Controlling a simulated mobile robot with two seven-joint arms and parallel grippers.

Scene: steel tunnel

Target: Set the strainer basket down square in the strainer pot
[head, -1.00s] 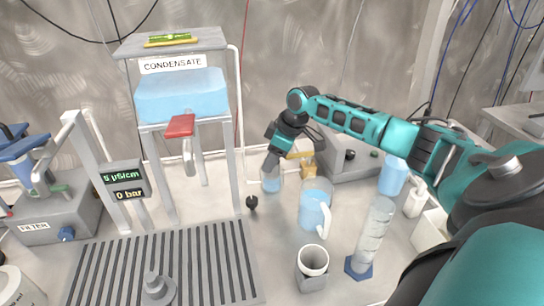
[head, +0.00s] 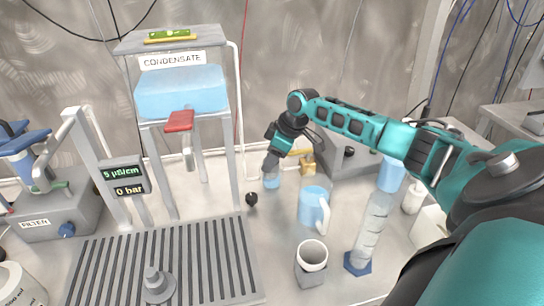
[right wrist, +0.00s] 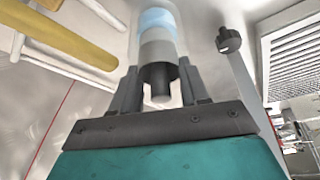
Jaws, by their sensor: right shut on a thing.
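The strainer pot (head: 271,182) is a small clear vessel with blue liquid, standing on the bench beside the brass-coloured valve fitting. My right gripper (head: 270,164) points down at the pot's mouth. In the right wrist view, the right gripper (right wrist: 160,92) is shut on the strainer basket (right wrist: 158,50), a grey cylinder with a darker end and stem. The basket lines up with the clear pot and its blue liquid (right wrist: 157,19) beyond. I cannot tell how deep the basket sits or whether it is square. My left gripper is out of view.
A black knob (head: 251,199) and the condensate stand (head: 231,150) are to the left. A yellow bar (right wrist: 60,35) lies close beside my gripper.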

